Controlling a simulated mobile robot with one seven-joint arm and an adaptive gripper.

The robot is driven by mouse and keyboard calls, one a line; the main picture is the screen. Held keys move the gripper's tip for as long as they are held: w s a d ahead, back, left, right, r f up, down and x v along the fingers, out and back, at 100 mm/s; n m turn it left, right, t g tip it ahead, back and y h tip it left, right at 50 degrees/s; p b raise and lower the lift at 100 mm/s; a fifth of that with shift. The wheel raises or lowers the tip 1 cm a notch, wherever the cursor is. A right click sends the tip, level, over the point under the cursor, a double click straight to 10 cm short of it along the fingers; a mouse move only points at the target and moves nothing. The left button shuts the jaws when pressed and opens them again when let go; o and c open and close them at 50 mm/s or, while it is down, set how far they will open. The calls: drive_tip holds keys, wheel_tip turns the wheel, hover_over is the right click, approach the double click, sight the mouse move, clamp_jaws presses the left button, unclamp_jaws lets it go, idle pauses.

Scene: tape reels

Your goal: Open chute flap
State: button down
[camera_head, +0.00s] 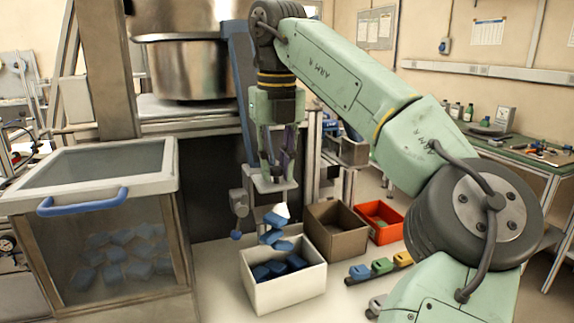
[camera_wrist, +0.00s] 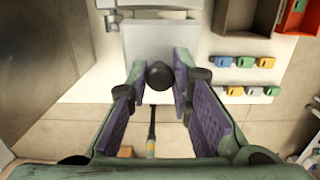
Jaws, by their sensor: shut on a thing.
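The blue chute (camera_head: 241,75) comes down beside the metal drum, and its grey lower end (camera_head: 272,183) sits above a white box (camera_head: 288,297). Blue pieces (camera_head: 271,236) are in the air between the chute mouth and the box, and more blue pieces (camera_head: 281,268) lie inside. My gripper (camera_head: 273,160) points down at the chute's lower end. In the wrist view my gripper's purple-padded fingers (camera_wrist: 160,76) are on both sides of a dark round knob (camera_wrist: 159,75), in front of a pale grey plate (camera_wrist: 160,42). The flap's edge is largely hidden by my gripper.
A clear-sided bin (camera_head: 112,255) with a blue handle (camera_head: 82,202) and blue pieces stands at left. A brown box (camera_head: 336,243) and an orange box (camera_head: 386,235) stand right of the white box. Small coloured blocks (camera_head: 381,267) sit in front of them.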

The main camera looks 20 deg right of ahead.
idle(0.4)
drive_tip(key=c, duration=1.4)
unclamp_jaws()
drive_tip(key=shift+c, duration=0.2)
drive_tip(key=shift+d+f, duration=0.1)
drive_tip(key=shift+d, duration=0.05)
